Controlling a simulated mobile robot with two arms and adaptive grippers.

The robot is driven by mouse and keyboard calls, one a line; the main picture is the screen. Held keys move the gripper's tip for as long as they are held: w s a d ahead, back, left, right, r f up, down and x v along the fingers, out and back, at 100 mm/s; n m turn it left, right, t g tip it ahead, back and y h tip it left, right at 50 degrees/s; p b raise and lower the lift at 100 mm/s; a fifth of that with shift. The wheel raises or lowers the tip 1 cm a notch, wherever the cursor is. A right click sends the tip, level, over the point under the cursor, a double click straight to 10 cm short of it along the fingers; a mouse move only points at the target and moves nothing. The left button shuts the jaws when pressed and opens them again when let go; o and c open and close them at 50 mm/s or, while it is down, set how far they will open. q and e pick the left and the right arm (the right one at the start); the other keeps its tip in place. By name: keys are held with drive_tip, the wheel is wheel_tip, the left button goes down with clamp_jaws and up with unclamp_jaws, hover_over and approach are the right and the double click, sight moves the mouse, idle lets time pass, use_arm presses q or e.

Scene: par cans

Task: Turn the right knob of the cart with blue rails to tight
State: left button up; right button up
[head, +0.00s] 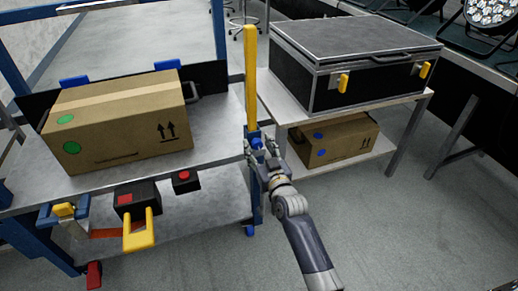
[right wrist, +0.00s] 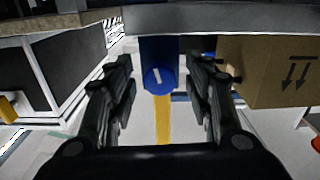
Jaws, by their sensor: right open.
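The cart with blue rails (head: 230,180) stands at the left of the head view. Its right knob (head: 257,143) is blue and sits on the front right post, below the yellow upright. In the right wrist view the knob (right wrist: 157,80) is a round blue end with a short, slanted white mark. My right gripper (head: 261,156) is at the knob in the head view. In the right wrist view its open fingers (right wrist: 160,75) stand on both sides of the knob, with gaps showing. Whether the fingertips reach past its face is unclear. My left gripper is not in view.
A cardboard box (head: 120,120) sits on the cart top. A yellow handle (head: 139,236) and a red button box (head: 185,181) are at the cart's front. Right of the post, a shelf table (head: 395,108) holds a black case (head: 345,65). Grey floor is clear at front right.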

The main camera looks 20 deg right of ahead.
drive_tip(key=c, duration=1.1)
drive_tip(key=shift+o, duration=0.2)
drive_tip(key=shift+r+m+p, duration=0.1)
drive_tip(key=shift+m+p, duration=0.3)
drive_tip(key=shift+p, duration=0.05)
drive_tip(key=shift+m, duration=0.4)
drive_tip(key=o, duration=1.1)
drive_tip(key=shift+c, duration=0.2)
